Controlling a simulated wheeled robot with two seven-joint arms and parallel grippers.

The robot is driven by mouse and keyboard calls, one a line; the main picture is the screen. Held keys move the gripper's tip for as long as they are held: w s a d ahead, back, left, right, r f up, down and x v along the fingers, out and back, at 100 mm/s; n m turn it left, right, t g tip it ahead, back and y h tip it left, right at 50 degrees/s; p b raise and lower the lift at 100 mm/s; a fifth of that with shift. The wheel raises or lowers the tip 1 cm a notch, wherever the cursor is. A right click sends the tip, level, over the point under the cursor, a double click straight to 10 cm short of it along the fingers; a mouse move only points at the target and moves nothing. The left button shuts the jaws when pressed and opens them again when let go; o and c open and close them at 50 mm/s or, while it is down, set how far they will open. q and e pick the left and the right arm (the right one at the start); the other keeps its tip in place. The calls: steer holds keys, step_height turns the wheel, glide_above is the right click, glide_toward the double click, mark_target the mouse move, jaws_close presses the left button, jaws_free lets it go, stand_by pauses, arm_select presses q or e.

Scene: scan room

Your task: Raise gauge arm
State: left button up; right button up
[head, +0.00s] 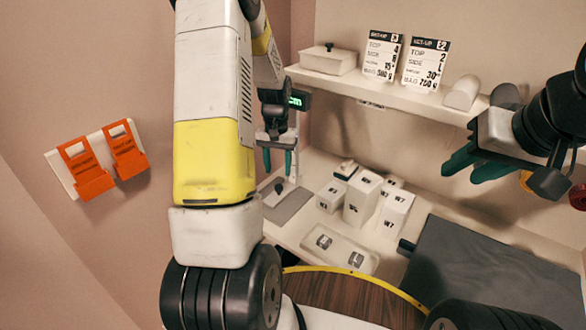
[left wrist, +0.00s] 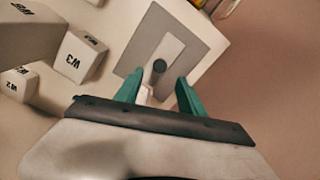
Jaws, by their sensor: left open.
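The measuring gauge stands at the back left of the bench, with a lit green display (head: 297,101) and a grey base plate (head: 293,205). A dark round knob (head: 279,187) shows low on it, under my left gripper (head: 277,168). My left gripper is open, fingers pointing down, in front of the gauge column. In the left wrist view the knob (left wrist: 159,66) appears between the fingertips of my left gripper (left wrist: 160,80), with a small white part below it. I cannot tell whether they touch. My right gripper (head: 462,175) is open and empty at the right.
White W-marked boxes (head: 363,198) stand right of the gauge. A tray (head: 322,257) with two small pieces lies in front. A shelf (head: 420,99) above holds cards and a white box (head: 328,59). A dark mat (head: 490,265) lies at right; orange tags (head: 88,172) hang on the left wall.

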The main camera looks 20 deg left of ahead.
mark_target(279, 186)
arm_select(q)
step_height(279, 186, down, 6)
steer(key=shift+f, duration=0.25)
jaws_close()
stand_by(1.5)
